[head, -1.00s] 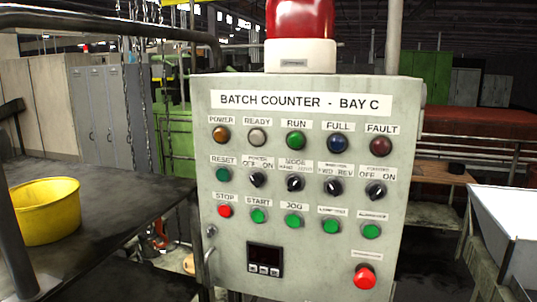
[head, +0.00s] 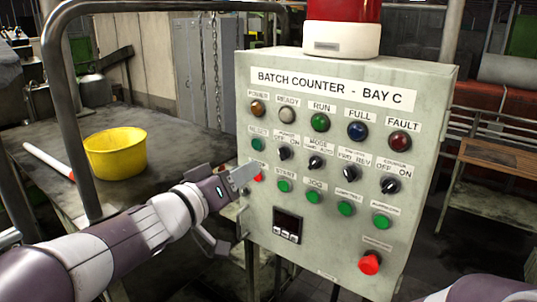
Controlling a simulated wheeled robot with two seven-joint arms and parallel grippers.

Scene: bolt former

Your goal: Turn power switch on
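The grey control panel (head: 350,245), labelled BATCH COUNTER - BAY C, stands right of centre. Its power switch (head: 284,153) is a small black knob under an OFF ON label in the second row, between the green reset button (head: 257,144) and the mode knob (head: 316,162). The knob's pointer is too small to read surely. The amber power lamp (head: 257,108) looks dim. My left gripper (head: 229,208) is open and empty at the panel's left edge, its upper finger covering the STOP label, below and left of the power switch. My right gripper is out of view.
The red stop button (head: 258,177) is right by my upper left finger. Green buttons and other knobs surround the switch; a red mushroom button (head: 369,262) is lower right. A metal tube frame (head: 62,120) and a table with a yellow bucket (head: 115,154) are at left.

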